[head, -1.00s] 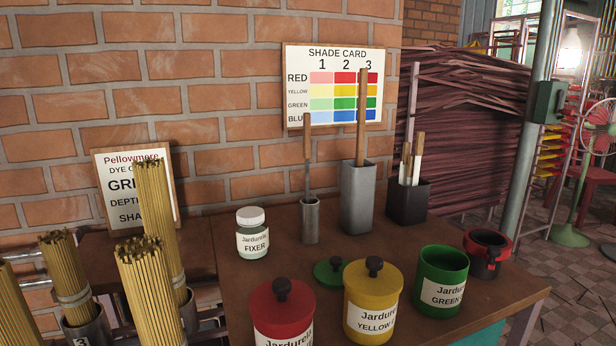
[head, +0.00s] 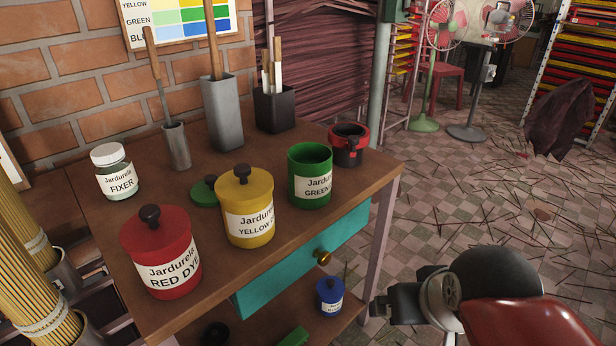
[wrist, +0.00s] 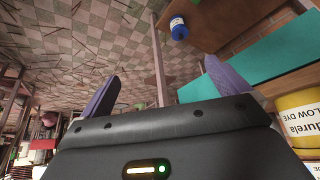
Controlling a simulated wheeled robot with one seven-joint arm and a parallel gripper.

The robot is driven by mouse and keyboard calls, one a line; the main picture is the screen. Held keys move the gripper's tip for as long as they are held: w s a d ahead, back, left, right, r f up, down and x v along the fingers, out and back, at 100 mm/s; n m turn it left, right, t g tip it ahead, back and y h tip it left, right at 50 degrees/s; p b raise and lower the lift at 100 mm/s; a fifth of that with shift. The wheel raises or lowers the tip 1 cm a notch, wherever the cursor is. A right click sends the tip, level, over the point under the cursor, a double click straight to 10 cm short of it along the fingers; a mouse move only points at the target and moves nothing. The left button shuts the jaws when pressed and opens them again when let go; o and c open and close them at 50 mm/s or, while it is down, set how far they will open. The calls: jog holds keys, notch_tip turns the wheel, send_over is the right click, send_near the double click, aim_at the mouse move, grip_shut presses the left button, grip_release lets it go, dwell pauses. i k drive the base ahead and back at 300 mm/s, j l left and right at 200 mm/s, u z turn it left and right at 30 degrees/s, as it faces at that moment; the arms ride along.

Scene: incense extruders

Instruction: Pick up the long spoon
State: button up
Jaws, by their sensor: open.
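Two long wooden-handled tools stand on the table (head: 290,215). One is a taller wooden handle (head: 212,40) in a square grey holder (head: 222,112). The other has a wooden grip on a metal shaft (head: 163,100) and stands tilted in a round metal cup (head: 177,146). Their lower ends are hidden, so I cannot tell which is the long spoon. My gripper (head: 378,307) is beyond the table's right front, far from both tools. In the wrist view my gripper (wrist: 163,86) has its fingers wide apart with nothing between them.
Red (head: 165,265), yellow (head: 245,215) and green (head: 310,178) dye pots and a fixer jar (head: 113,170) stand in front of the holders. A black-red pot (head: 349,145) is at the right edge. A blue jar (head: 330,297) stands below the teal drawer (head: 300,262). Sticks litter the floor.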

aim_at(148, 35)
jog(key=u, duration=3.2)
jog(key=z, duration=2)
jog(key=k+l, duration=0.2)
jog(key=l, duration=0.2)
